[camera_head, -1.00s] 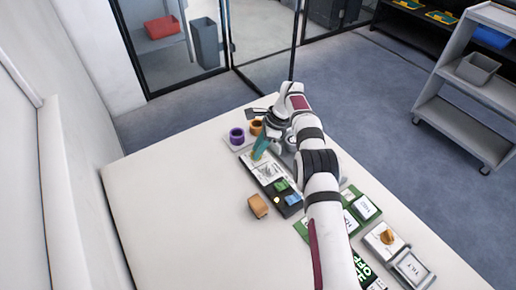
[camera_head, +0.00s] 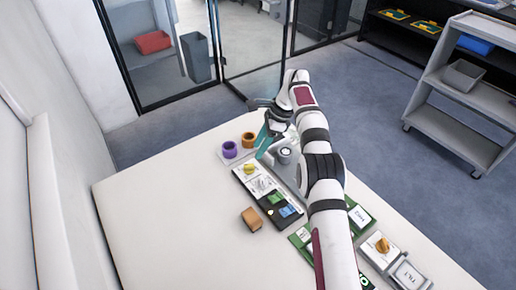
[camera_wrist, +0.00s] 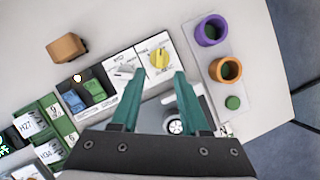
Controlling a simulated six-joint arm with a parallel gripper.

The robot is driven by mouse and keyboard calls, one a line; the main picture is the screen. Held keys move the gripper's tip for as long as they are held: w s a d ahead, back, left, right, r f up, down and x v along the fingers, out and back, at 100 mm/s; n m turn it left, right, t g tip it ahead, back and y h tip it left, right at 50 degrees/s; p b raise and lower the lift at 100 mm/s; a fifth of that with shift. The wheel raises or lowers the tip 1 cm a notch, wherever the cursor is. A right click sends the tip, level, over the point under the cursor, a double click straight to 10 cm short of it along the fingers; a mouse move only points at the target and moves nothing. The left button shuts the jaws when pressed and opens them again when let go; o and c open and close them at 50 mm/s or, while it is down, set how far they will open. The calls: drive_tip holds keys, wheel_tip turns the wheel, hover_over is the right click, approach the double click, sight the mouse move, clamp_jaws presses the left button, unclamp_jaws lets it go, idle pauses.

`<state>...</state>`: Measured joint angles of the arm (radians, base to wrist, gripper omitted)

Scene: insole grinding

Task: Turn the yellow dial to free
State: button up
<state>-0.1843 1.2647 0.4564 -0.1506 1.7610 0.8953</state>
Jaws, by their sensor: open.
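The yellow dial (camera_head: 249,169) sits on a white plate at the far end of the panel row. In the wrist view the dial (camera_wrist: 159,59) shows beyond the fingertips, a little right of centre, with small lettering on its plate too fine to read. My gripper (camera_head: 264,152) has teal fingers and is above the panels, just right of the dial and apart from it. In the wrist view my gripper (camera_wrist: 158,76) is open and empty, with a wide gap between its fingers. An orange dial (camera_head: 382,245) is on another white plate at the near right.
Purple (camera_head: 230,149) and orange (camera_head: 248,140) rings stand on a grey plate beyond the dial. Green and blue switches (camera_head: 289,211) are on a black panel nearer. A brown block (camera_head: 251,218) lies on the table (camera_head: 165,215), whose left side is clear.

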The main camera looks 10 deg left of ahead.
drive_tip(key=shift+o, duration=1.1)
drive_tip(key=shift+r+n, duration=0.1)
drive_tip(key=shift+n, duration=0.2)
drive_tip(key=shift+o, duration=0.9)
drive_tip(key=r+n, duration=0.1)
drive_tip(key=n, duration=0.1)
drive_tip(key=s+r+n+t+h, duration=0.1)
drive_tip(key=n, duration=0.1)
drive_tip(key=r+n+t+h, duration=0.1)
drive_tip(key=n, duration=0.1)
drive_tip(key=shift+s+a, duration=0.2)
drive_tip(key=shift+a, duration=0.2)
drive_tip(key=s+r+n+t+h, duration=0.1)
drive_tip(key=s+r+n+t, duration=0.3)
drive_tip(key=n, duration=0.7)
approach(249, 165)
drive_tip(key=x, duration=0.8)
drive_tip(key=shift+w+f, duration=0.15)
drive_tip(key=shift+f, duration=0.05)
drive_tip(key=shift+g, duration=0.3)
clamp_jaws()
